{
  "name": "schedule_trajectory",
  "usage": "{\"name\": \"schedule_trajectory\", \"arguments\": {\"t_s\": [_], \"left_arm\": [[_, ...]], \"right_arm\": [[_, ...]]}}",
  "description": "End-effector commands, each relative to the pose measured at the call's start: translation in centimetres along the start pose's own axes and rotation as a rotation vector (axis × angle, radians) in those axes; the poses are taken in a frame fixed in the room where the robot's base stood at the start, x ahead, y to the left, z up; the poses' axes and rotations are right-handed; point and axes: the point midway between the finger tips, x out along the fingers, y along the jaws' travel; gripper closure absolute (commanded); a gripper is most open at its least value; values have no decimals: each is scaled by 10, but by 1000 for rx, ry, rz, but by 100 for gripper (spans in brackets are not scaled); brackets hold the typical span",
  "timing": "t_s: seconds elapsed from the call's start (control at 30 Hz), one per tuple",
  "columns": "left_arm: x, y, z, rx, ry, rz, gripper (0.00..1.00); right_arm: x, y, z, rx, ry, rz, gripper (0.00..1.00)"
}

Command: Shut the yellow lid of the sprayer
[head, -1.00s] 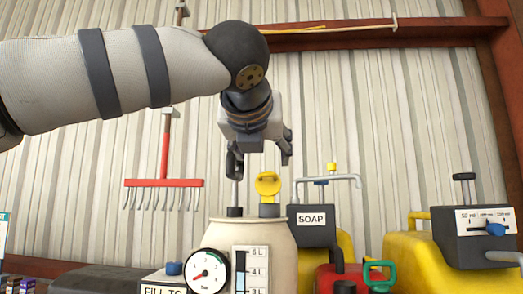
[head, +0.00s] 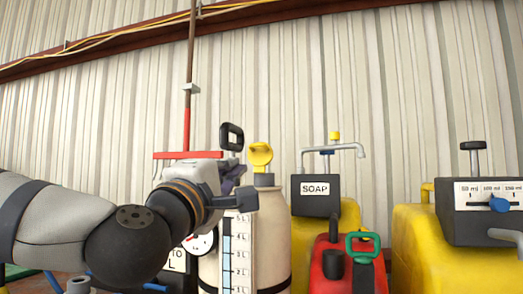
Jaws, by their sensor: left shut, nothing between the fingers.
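The sprayer (head: 268,235) is a cream tank with a level scale and a pressure gauge on its front. Its round yellow lid (head: 260,154) stands raised on edge above the dark filler neck, so it is open. A black pump handle (head: 232,137) rises left of the lid. My left gripper (head: 243,188) is shut and empty, in front of the tank's upper left, lower than the lid and to its left. It hides part of the tank's top and gauge. I cannot tell whether it touches the tank. My right gripper is out of view.
A yellow container with a grey SOAP box (head: 315,195) and tap stands right of the sprayer. A red can (head: 343,262) with a green handle is in front of it. A larger yellow container (head: 412,250) is far right. Above the lid is clear.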

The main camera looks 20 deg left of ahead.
Motion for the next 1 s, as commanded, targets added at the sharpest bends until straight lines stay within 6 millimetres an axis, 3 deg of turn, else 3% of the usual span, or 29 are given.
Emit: {"name": "schedule_trajectory", "arguments": {"t_s": [0.5,0.7,1.0], "left_arm": [[108,-2,0,-3,3,-2,100],[127,0,0,-4,1,-1,100],[130,-1,0,-5,0,-3,100]], "right_arm": [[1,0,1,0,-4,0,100],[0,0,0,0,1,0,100],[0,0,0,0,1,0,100]]}}
